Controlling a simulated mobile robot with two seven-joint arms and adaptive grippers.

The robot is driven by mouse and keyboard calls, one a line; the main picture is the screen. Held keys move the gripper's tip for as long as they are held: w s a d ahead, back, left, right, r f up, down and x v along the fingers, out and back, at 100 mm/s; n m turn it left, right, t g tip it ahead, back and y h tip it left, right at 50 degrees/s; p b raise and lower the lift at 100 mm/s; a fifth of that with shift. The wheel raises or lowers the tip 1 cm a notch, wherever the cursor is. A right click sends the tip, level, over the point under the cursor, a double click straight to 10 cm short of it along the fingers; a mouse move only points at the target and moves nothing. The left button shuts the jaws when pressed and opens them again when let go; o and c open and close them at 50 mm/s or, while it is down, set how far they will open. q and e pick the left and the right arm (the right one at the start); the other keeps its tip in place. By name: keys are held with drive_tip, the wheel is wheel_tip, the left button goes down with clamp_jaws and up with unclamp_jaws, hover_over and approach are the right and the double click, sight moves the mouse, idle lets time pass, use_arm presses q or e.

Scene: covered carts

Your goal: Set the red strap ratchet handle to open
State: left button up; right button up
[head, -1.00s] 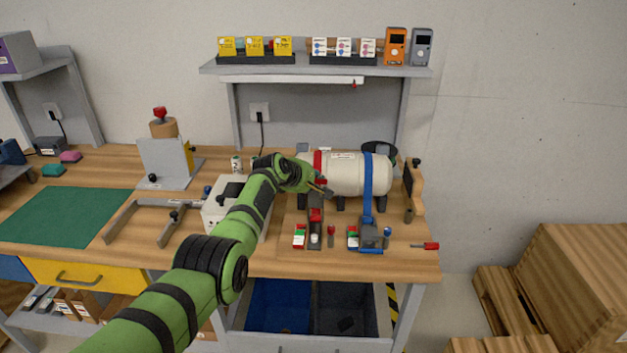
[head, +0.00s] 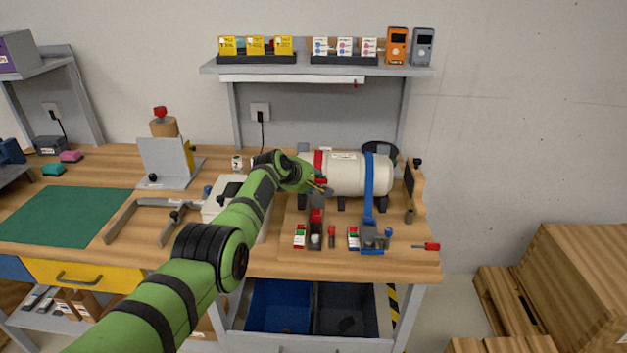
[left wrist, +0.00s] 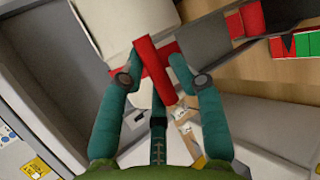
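A cream tank (head: 345,174) lies on the workbench with a red strap (head: 318,160) around its left part. The red strap's dark ratchet (head: 316,236) with a red part stands in front of the tank. My left gripper (head: 322,188) is at the front left of the tank, just above the ratchet. In the left wrist view my left gripper (left wrist: 157,62) has its two fingers apart, with a red bar (left wrist: 152,70) in the space between them. I cannot tell whether a finger touches it. The arm hides part of the strap. My right gripper does not show.
A blue strap (head: 368,185) with its own ratchet (head: 371,238) is to the right. Red-green markers (head: 300,237) sit beside the ratchets. A white box (head: 219,218) is under my left arm. A red-handled tool (head: 427,246) lies at the bench's right.

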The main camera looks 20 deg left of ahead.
use_arm(q)
drive_tip(key=shift+s+d+f, duration=0.1)
drive_tip(key=shift+s+f, duration=0.05)
drive_tip(key=shift+f, duration=0.2)
drive_tip(key=shift+s+r, duration=0.35)
drive_tip(key=shift+r, duration=0.15)
drive_tip(key=v, duration=1.1)
drive_tip(key=shift+w+r, duration=0.1)
drive_tip(key=shift+r, duration=0.05)
